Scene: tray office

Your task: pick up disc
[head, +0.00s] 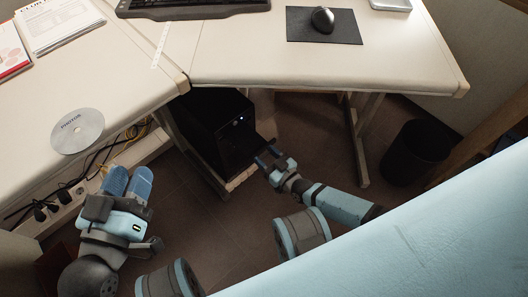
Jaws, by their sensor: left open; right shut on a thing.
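A silver disc (77,131) with the word PHOTOS lies at the front edge of the left desk, partly overhanging it. My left gripper (127,181) is below and to the right of the disc in the picture, off the desk edge. Its two blue fingers are apart with nothing between them. My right gripper (268,156) is low under the desk, at the front of the black computer tower (212,128). It is shut on a small dark piece that sticks out of the tower's front and looks like a drive tray. The fingers partly hide this piece.
The desk (330,68) bears a keyboard (190,7), a mouse (322,19) on a dark pad and papers (60,22) at the far left. Cables and a power strip (65,207) are below the left desk. A black bin (416,152) stands at right.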

